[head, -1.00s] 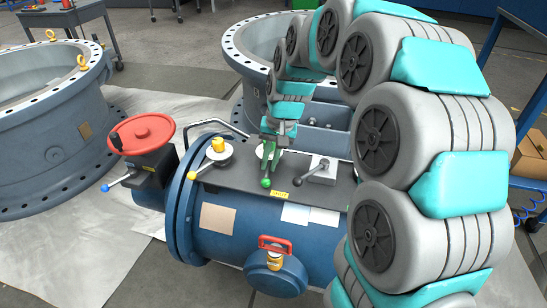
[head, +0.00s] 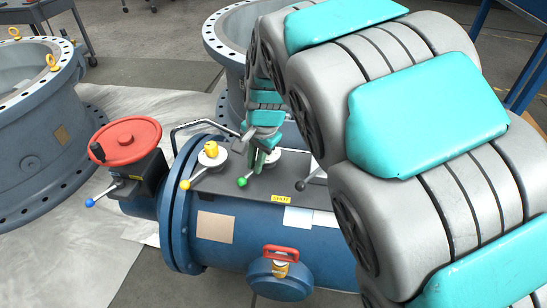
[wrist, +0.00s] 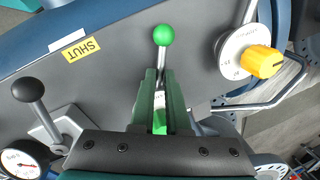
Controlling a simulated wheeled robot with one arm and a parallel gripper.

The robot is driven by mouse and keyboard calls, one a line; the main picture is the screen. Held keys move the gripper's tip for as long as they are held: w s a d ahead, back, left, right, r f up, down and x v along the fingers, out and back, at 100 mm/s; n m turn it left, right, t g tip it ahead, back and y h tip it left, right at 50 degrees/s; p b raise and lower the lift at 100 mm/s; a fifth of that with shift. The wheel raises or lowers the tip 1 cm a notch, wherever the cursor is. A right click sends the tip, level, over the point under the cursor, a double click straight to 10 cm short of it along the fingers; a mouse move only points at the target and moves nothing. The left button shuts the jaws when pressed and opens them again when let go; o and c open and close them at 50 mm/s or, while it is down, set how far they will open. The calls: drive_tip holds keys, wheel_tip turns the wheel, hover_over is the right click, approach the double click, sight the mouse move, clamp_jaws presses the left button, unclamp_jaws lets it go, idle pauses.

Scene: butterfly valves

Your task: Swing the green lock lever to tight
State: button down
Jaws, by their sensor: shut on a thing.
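The green-ball lock lever (head: 242,181) is on the dark top plate of the blue valve body, pointing toward the front left in the head view. Its green ball (wrist: 163,35) and metal rod show beyond my fingertips in the wrist view. My gripper (wrist: 160,85) is shut on the lever, its green fingers on either side of the rod. In the head view my gripper (head: 257,160) is over the lever's hub, partly hiding it. A yellow "SHUT" label (wrist: 82,49) is on the plate. No "tight" mark is readable.
A bent rail (head: 205,123) runs close behind. A red handwheel (head: 125,143) is at far left. My arm covers the right side.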

idle(0.4)
drive_tip(key=c, duration=0.9)
unclamp_jaws()
drive_tip(key=r, duration=0.5)
drive_tip(key=d+r, duration=0.1)
drive_tip(key=r, duration=0.1)
drive_tip(key=shift+s+d+r+b, duration=0.1)
drive_tip(key=shift+s+r+b, duration=0.2)
drive_tip(key=shift+s, duration=0.1)
